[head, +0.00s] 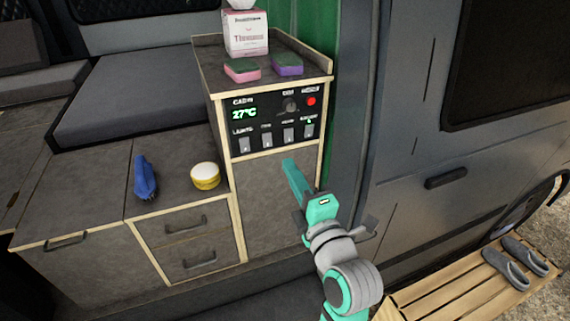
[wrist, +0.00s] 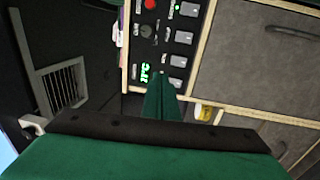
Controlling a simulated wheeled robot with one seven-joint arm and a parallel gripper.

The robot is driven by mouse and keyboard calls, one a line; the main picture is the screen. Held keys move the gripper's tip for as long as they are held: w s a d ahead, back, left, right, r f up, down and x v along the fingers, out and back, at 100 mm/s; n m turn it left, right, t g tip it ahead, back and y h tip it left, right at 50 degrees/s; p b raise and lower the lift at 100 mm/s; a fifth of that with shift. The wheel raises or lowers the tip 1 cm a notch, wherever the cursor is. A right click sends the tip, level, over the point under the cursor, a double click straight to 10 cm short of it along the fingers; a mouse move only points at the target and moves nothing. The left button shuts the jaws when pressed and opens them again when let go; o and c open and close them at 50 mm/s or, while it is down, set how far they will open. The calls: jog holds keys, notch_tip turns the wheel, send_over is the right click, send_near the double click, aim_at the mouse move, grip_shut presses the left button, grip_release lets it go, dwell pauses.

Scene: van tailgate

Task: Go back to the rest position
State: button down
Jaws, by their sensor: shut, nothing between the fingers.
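My gripper (head: 288,165) is in front of the cabinet, just below the switch row of the control panel (head: 265,122) in the head view. Its fingers are shut with nothing between them. The gripper also shows in the wrist view (wrist: 161,82), where the fingers point towards the panel (wrist: 160,45). The panel has a green 27°C readout, a red button, a dark knob and several switches. Whether the fingertips touch the cabinet front cannot be told.
A blue object (head: 146,178) and a yellow-and-white tin (head: 206,176) sit on the low counter (head: 100,178). Two sponges (head: 242,70) (head: 287,64) and a tissue box (head: 246,35) stand on the cabinet top. Grey shoes (head: 510,262) lie on a slatted wooden step (head: 450,285) at lower right.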

dwell(0.5)
jog(key=s+f+m+h, duration=0.2)
jog(key=s+f+m, duration=0.25)
jog(key=f, duration=0.35)
jog(key=s+f+m+g+h, duration=0.1)
jog(key=s+f+m+h, duration=0.15)
jog(key=f+m, duration=0.45)
jog(key=s+f+m+h, duration=0.2)
jog(key=s+f+m, duration=0.15)
jog(key=f, duration=0.65)
jog(key=s+a+f+m, duration=0.1)
jog(key=s+f+m, duration=0.1)
jog(key=s, duration=0.6)
jog(key=s+a+f+m+g, duration=0.1)
jog(key=s+f+m, duration=0.1)
jog(key=s, duration=0.7)
jog(key=s+a+f+m+g, duration=0.1)
jog(key=s+f, duration=0.3)
jog(key=s, duration=0.4)
jog(key=shift+s+a+f+m, duration=0.15)
jog(key=shift+s+a+m, duration=0.25)
jog(key=shift+m, duration=0.4)
jog(key=shift+w+y, duration=0.1)
jog(key=shift+y, duration=0.15)
jog(key=shift+s+r, duration=0.2)
jog(key=shift+s, duration=0.15)
jog(key=shift+s+a, duration=0.1)
jog(key=shift+s, duration=0.05)
